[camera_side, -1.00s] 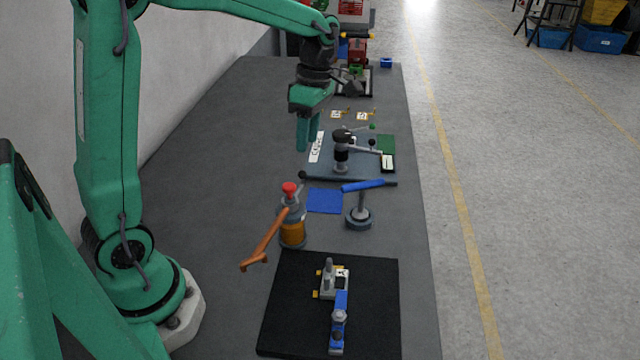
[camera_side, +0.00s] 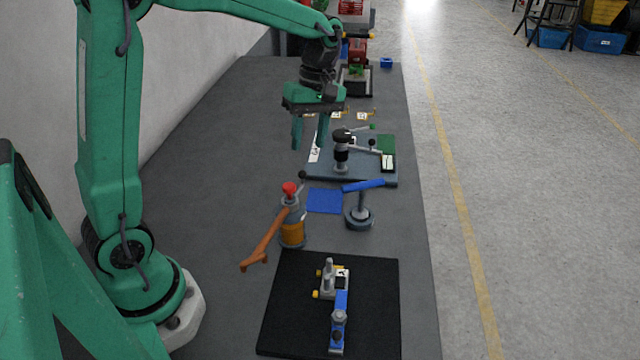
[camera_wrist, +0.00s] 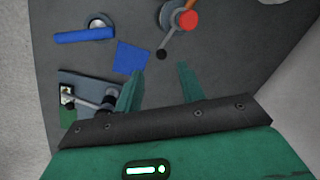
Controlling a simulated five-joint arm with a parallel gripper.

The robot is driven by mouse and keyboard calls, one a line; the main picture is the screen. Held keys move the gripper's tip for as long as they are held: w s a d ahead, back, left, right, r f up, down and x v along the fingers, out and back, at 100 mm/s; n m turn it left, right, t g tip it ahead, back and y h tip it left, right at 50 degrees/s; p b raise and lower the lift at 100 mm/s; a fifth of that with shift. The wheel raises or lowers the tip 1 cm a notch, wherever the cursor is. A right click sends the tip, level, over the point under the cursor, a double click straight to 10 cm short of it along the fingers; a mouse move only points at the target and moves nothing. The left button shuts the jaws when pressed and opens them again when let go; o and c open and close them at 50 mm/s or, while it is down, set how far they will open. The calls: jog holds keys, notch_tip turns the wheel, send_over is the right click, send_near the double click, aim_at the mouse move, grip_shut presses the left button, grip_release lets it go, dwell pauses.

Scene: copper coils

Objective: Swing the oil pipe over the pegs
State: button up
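An amber oil can (camera_side: 292,232) with a red knob (camera_side: 289,188) stands mid-bench in the side view. A copper-coloured pipe (camera_side: 265,240), apparently the oil pipe, slants from it down to the left. A thin handle with a black ball (camera_side: 302,175) extends from the can's far side. Small yellow peg-like parts (camera_side: 317,294) are on a grey fixture (camera_side: 334,280). My gripper (camera_side: 310,145) is open and empty, above the bench beyond the can; its spread fingers show in the wrist view (camera_wrist: 160,68).
A blue bar on a post (camera_side: 360,215) stands right of the can, beside a flat blue square (camera_side: 325,200). A lever fixture on a plate (camera_side: 320,170) is below and right of my gripper. A black mat (camera_side: 290,310) lies in front. The bench's left side is clear.

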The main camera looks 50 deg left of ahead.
aim_at(303, 171)
jog(key=shift+s+a+f, duration=0.1)
jog(key=shift+s+f, duration=0.15)
jog(key=shift+f, duration=1)
jog(key=shift+s+d+f, duration=0.1)
jog(key=shift+s+f, duration=0.1)
jog(key=shift+f, duration=1.1)
jog(key=shift+s+a+f, duration=0.1)
jog(key=shift+s+f, duration=0.15)
jog(key=shift+f, duration=1)
grip_shut()
